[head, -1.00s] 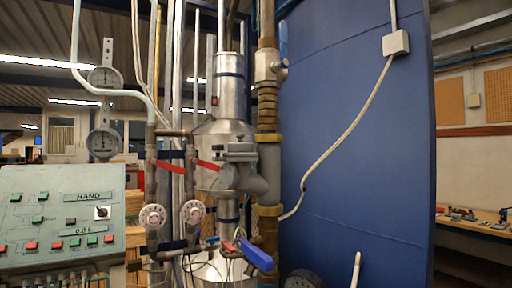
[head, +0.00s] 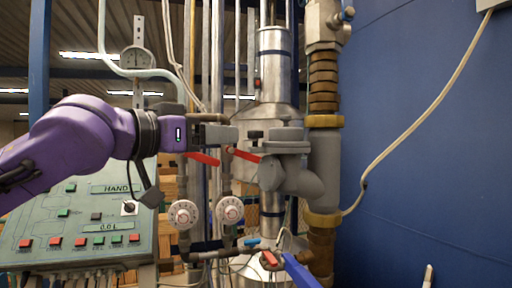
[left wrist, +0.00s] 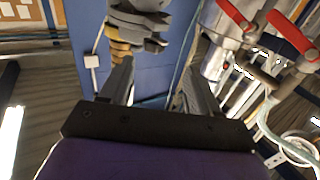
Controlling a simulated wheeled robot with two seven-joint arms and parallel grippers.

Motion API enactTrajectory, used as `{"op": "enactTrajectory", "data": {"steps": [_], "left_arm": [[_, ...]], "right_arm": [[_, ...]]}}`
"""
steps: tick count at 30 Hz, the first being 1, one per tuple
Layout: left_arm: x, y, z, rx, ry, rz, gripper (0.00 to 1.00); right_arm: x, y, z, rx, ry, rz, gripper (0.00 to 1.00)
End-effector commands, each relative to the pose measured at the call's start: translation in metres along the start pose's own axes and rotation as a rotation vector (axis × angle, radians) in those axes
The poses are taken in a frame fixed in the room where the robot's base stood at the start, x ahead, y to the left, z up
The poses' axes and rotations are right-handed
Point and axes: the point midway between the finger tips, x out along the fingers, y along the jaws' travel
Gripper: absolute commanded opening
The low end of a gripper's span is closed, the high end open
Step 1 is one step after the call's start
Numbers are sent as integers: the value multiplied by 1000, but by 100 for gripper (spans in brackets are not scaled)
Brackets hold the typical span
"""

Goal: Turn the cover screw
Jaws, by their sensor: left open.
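A grey meter body (head: 292,170) with a flat round cover (head: 283,147) is fixed to the brass and grey pipe. A small dark screw-like part (head: 255,134) juts out at the left of the cover; I take it for the cover screw. My left gripper (head: 233,135) reaches in from the left at about the same height in the picture. It is open and empty, with its tips just left of that part. In the left wrist view, the two fingers (left wrist: 158,70) stand apart, and the grey meter (left wrist: 138,22) shows beyond them. My right gripper is not in view.
Red lever handles (head: 203,158) and white dials (head: 184,213) sit on pipes below the left gripper. A green control panel (head: 75,225) stands at lower left. A blue wall (head: 420,150) closes the right side. A blue-handled valve (head: 298,270) is below the meter.

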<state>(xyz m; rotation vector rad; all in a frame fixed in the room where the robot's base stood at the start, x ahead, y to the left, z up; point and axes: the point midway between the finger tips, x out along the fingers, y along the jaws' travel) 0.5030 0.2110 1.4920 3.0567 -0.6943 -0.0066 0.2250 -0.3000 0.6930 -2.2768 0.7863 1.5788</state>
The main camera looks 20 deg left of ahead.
Motion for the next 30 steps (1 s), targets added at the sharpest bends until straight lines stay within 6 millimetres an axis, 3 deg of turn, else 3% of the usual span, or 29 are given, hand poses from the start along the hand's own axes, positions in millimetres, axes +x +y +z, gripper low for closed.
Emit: {"op": "enactTrajectory", "data": {"steps": [6, 12, 17, 24, 30], "left_arm": [[44, 0, -6, 6, -7, -5, 62], [85, 0, -2, 4, -7, -3, 62], [99, 1, 1, 2, -5, 1, 62], [101, 1, 2, 1, -5, 2, 62], [101, 1, 2, 1, -5, 2, 5]], "right_arm": [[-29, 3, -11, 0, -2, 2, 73], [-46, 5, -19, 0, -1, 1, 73], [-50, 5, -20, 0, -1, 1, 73], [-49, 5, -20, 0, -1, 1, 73], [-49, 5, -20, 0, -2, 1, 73]]}}
